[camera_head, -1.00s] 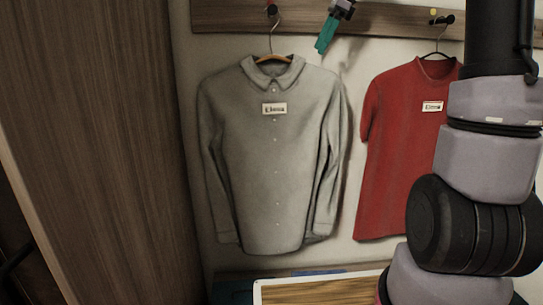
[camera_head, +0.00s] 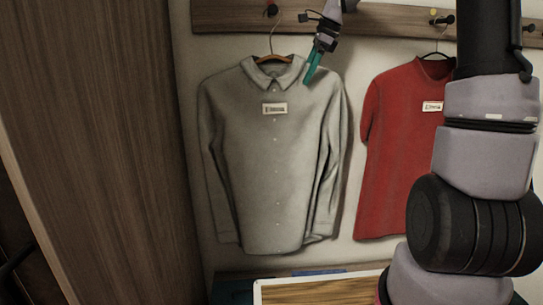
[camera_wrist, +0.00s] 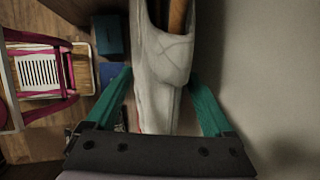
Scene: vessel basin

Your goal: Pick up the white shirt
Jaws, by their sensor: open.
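The white shirt (camera_head: 268,170) looks grey-white and hangs on a wooden hanger (camera_head: 271,59) from a wall hook, with a small name label on its chest. My gripper (camera_head: 311,76) is at the shirt's right shoulder, just right of the collar, with its teal fingers pointing down. In the wrist view the teal fingers of my gripper (camera_wrist: 166,92) are spread apart, one on each side of the shirt's shoulder (camera_wrist: 165,65). The shirt's cloth lies between them. The hanger's wood (camera_wrist: 177,15) shows inside the collar.
A red shirt (camera_head: 405,150) hangs to the right, partly behind my arm. A wooden hook rail (camera_head: 385,18) runs above. A wooden panel (camera_head: 90,130) stands at the left. A wood-topped surface (camera_head: 315,291) is below. The wrist view shows a pink-framed chair (camera_wrist: 40,75) and blue boxes (camera_wrist: 109,36).

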